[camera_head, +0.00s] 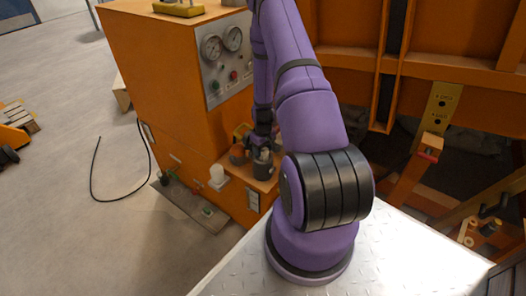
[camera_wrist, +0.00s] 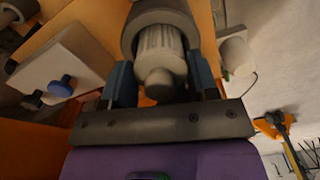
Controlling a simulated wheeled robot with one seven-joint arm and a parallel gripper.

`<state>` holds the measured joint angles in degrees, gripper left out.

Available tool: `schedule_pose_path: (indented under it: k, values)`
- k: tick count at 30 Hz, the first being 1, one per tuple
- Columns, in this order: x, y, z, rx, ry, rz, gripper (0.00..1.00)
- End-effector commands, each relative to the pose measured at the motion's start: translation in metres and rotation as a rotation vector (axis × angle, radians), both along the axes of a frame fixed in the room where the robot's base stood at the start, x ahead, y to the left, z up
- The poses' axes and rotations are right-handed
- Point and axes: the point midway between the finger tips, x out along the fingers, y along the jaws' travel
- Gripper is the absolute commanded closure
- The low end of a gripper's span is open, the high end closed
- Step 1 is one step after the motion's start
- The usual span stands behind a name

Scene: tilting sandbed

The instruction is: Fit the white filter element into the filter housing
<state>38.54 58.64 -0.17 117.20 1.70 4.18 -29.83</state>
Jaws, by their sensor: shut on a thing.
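The white filter element (camera_wrist: 158,45) is pleated, with a smooth round end toward my wrist. My gripper (camera_wrist: 162,82) has its blue fingers on both sides of the element and is shut on it. The filter housing (camera_wrist: 128,38) is a grey round cup. Its rim surrounds the element's far end in the wrist view; how deep the element sits is hidden. In the head view the dark housing (camera_head: 262,171) stands on an orange ledge, with a bit of the white element (camera_head: 264,154) above it. My gripper (camera_head: 262,138) is right over it, small and partly hidden.
A pale cylinder (camera_head: 217,176) stands left of the housing, also in the wrist view (camera_wrist: 236,52). A rounded orange-brown part (camera_head: 240,141) is close behind the housing. The orange cabinet (camera_head: 160,75) with its gauge panel (camera_head: 226,55) rises behind. A black cable (camera_head: 95,180) lies on the floor.

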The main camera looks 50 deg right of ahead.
Motion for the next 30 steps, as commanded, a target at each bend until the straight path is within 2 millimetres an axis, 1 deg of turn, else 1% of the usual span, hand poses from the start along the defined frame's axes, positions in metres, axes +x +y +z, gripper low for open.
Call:
schedule_pose_path:
  k: [30]
  values:
    - [0.0, 0.0, 0.035, 0.0, -0.001, -0.001, 0.72]
